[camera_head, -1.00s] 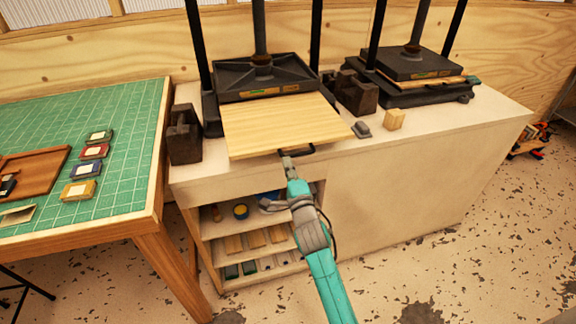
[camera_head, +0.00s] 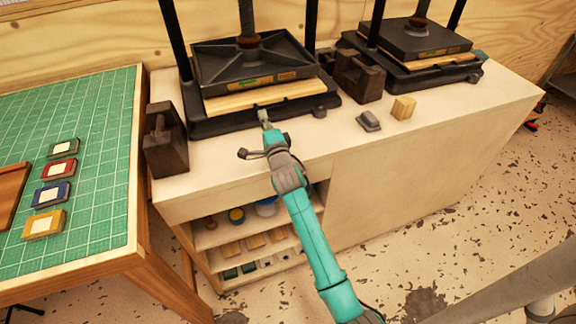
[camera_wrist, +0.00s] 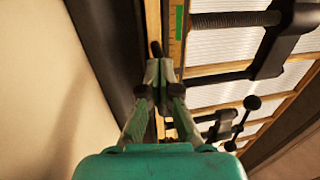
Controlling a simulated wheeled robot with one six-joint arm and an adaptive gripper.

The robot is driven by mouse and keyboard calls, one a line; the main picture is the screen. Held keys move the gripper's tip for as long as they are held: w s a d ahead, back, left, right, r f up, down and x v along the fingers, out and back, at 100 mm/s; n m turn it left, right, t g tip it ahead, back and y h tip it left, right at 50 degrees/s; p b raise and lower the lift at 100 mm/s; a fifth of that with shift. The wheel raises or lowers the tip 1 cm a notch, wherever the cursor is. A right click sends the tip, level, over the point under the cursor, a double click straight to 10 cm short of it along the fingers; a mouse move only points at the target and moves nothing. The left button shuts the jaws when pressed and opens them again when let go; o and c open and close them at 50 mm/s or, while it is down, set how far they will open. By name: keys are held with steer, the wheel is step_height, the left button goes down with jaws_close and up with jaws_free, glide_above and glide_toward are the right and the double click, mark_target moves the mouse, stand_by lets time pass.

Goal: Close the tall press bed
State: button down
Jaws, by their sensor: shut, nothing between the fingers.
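The tall press (camera_head: 252,62) is the black one at the left of the counter. Its wooden bed (camera_head: 240,103) lies almost wholly under the black plate, with only a narrow front strip showing. My gripper (camera_head: 263,117) is shut and empty at the middle of the bed's front edge, by its dark handle. In the wrist view the closed fingertips (camera_wrist: 158,68) are up against or just in front of a dark handle piece (camera_wrist: 155,48). I cannot tell whether they touch it. The handle is partly hidden by the fingers.
A second black press (camera_head: 418,52) stands at the right, with its wooden bed tucked in. Dark blocks (camera_head: 165,140) flank the tall press. A small grey item (camera_head: 369,121) and a wood block (camera_head: 403,107) sit on the counter (camera_head: 430,120). A green mat (camera_head: 90,130) covers the left table.

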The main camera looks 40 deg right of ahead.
steer(key=x, duration=0.2)
steer(key=shift+w+d+f, duration=0.1)
steer(key=shift+w+f, duration=0.1)
steer(key=shift+w, duration=0.1)
steer(key=shift+r, duration=0.1)
steer(key=shift+w, duration=0.15)
steer(key=shift+s, duration=0.3)
steer(key=v, duration=0.5)
steer(key=shift+s+f, duration=0.25)
steer(key=shift+s, duration=0.05)
steer(key=v, duration=0.8)
steer(key=shift+s+r, duration=0.1)
steer(key=shift+r, duration=0.05)
